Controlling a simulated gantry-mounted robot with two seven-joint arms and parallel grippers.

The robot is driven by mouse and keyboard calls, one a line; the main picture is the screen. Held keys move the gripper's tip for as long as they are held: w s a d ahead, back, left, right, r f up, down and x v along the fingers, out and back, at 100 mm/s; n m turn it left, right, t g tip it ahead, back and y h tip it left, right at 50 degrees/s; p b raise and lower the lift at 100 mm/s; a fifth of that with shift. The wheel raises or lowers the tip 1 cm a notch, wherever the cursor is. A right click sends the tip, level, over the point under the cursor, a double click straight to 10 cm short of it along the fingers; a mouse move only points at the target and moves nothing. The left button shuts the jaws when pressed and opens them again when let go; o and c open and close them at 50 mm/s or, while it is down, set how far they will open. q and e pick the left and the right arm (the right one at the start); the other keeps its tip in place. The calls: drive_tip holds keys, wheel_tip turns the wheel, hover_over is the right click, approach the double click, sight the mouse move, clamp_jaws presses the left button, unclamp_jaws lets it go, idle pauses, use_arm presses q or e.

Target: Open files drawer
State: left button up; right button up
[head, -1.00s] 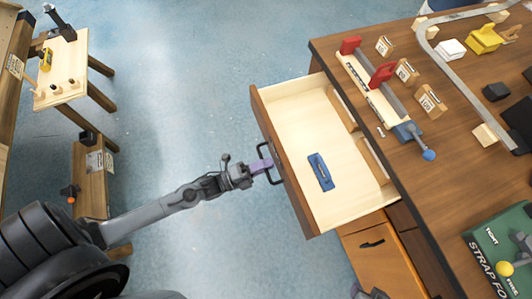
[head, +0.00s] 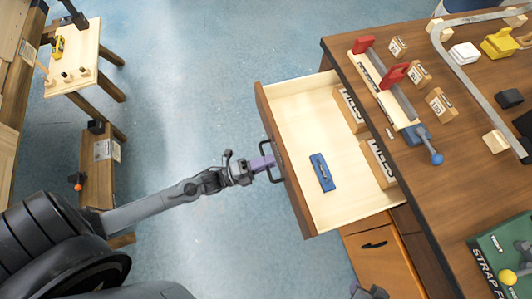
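The files drawer (head: 283,92) is pulled out from the workbench, with its light wooden inside in view. A blue file-like object (head: 321,172) lies on its floor, and blocks marked "FILES" (head: 378,162) show at its inner end. The black drawer handle (head: 268,163) is on the drawer's left-facing front. My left gripper (head: 264,163) is at the handle, with its purple fingers around the bar and seemingly closed on it. My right gripper (head: 369,292) is only partly in view at the bottom edge, below the cabinet, and its fingers are unclear.
The workbench (head: 455,195) carries a red-and-blue clamp fixture (head: 392,80), wooden blocks (head: 441,104), a curved metal rail and a green strap box (head: 500,255). A closed cabinet door (head: 375,250) is below the drawer. Open blue floor lies left of the drawer.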

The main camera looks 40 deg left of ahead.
use_arm(q)
drive_tip(key=v, duration=1)
drive_tip(key=shift+s+a+p, duration=0.3)
drive_tip(key=shift+p, duration=0.15)
